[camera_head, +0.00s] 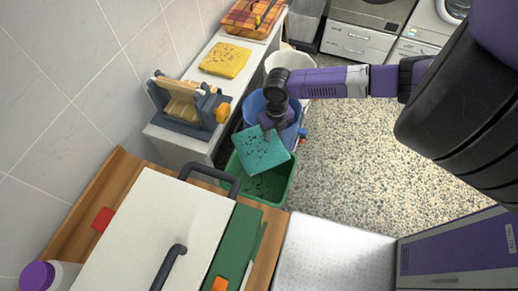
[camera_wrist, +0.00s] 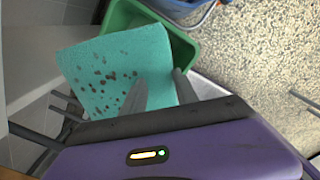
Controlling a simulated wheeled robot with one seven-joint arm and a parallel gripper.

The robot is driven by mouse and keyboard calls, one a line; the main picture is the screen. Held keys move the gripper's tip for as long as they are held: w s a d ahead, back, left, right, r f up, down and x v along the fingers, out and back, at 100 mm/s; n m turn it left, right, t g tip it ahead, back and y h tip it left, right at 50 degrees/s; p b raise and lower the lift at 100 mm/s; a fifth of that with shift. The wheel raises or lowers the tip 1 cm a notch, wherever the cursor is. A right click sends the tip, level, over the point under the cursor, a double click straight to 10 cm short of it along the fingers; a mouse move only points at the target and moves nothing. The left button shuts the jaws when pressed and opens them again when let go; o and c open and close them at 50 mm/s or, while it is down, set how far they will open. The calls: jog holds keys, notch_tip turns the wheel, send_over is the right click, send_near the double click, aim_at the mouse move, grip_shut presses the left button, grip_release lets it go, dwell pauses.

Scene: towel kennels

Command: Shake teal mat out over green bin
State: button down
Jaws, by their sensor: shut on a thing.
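The teal mat (camera_head: 259,150) is a square with dark specks on it. My gripper (camera_head: 272,129) is shut on its upper edge and holds it above the green bin (camera_head: 270,189). In the head view the mat hangs tilted and covers part of the bin's opening; dark specks also show inside the bin. In the wrist view the mat (camera_wrist: 115,72) lies beyond the grey fingers (camera_wrist: 155,90), specked face showing, with the green bin (camera_wrist: 186,50) behind it.
A blue bin (camera_head: 252,105) stands just behind the green one, and a white bin (camera_head: 292,60) farther back. A white bench (camera_head: 180,140) on the left bears a yellow specked mat (camera_head: 225,60) and a grey-blue rack (camera_head: 187,101). Speckled floor at right is clear.

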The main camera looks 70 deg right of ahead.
notch_tip(320, 180, up, 4)
jog(key=shift+f+p, duration=0.15)
jog(key=shift+p, duration=0.8)
notch_tip(320, 180, down, 8)
jog(key=b, duration=0.5)
jog(key=shift+r, duration=0.4)
jog(key=r, duration=0.5)
jog(key=shift+d+r, duration=0.1)
jog(key=shift+d, duration=0.1)
jog(key=shift+a+r, duration=0.2)
jog(key=shift+r, duration=0.05)
jog(key=shift+a+f, duration=0.15)
jog(key=shift+f, duration=2.75)
